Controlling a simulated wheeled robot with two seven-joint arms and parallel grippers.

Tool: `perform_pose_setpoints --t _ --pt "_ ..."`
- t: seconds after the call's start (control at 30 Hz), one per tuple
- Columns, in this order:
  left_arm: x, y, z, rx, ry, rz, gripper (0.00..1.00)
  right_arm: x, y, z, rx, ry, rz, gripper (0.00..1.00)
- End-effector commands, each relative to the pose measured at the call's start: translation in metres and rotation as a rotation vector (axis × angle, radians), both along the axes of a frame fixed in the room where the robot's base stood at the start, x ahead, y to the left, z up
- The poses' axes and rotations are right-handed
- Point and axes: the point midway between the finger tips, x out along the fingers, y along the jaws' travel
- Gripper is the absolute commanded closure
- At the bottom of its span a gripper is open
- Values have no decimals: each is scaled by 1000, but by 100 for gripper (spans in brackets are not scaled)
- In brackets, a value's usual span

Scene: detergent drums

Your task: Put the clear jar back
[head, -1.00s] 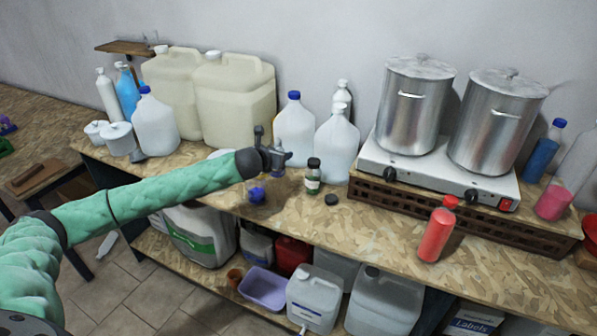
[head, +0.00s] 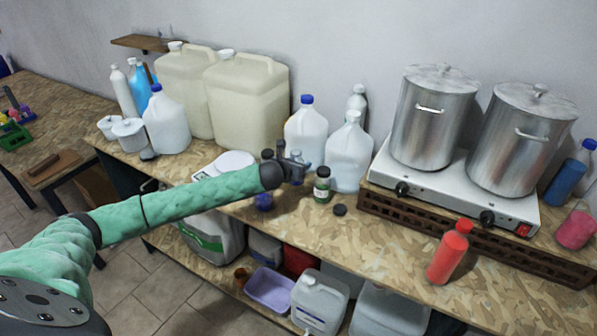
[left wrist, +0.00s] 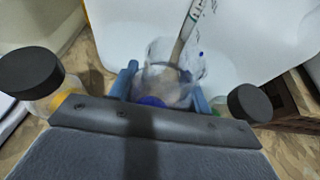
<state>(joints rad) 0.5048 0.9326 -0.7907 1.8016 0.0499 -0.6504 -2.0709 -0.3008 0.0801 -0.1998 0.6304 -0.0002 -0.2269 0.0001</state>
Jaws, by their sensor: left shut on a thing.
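My left gripper (head: 292,168) is shut on the clear jar (left wrist: 165,78), its blue fingers on either side of it in the left wrist view. A pale rod (left wrist: 188,30) shows at the jar's mouth; I cannot tell whether it stands inside or behind. A blue cap shows at the jar's near side (left wrist: 151,101). In the head view the gripper is over the bench, left of a green-labelled bottle with a black cap (head: 322,186), and largely hides the jar. I cannot tell whether the jar touches the bench. My right gripper is out of view.
A white round dish (head: 236,160) is behind the arm. The red bottle (head: 448,252) stands farther right, with open bench between.

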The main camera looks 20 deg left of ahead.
Motion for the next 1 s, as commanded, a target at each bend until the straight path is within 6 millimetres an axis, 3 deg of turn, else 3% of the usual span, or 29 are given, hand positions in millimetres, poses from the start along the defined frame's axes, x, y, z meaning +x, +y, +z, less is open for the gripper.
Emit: perform_pose_setpoints --t 0.37,0.77,0.8,0.9,1.0 --pt "-1 0 -38 1 2 1 77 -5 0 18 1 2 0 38" --pt "-1 0 -43 1 1 0 77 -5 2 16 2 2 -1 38" --pt "-1 0 -43 0 1 0 46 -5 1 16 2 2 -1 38" --pt "-1 0 -43 1 1 0 30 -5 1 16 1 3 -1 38" --pt "-1 0 -43 1 1 0 30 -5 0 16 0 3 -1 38"
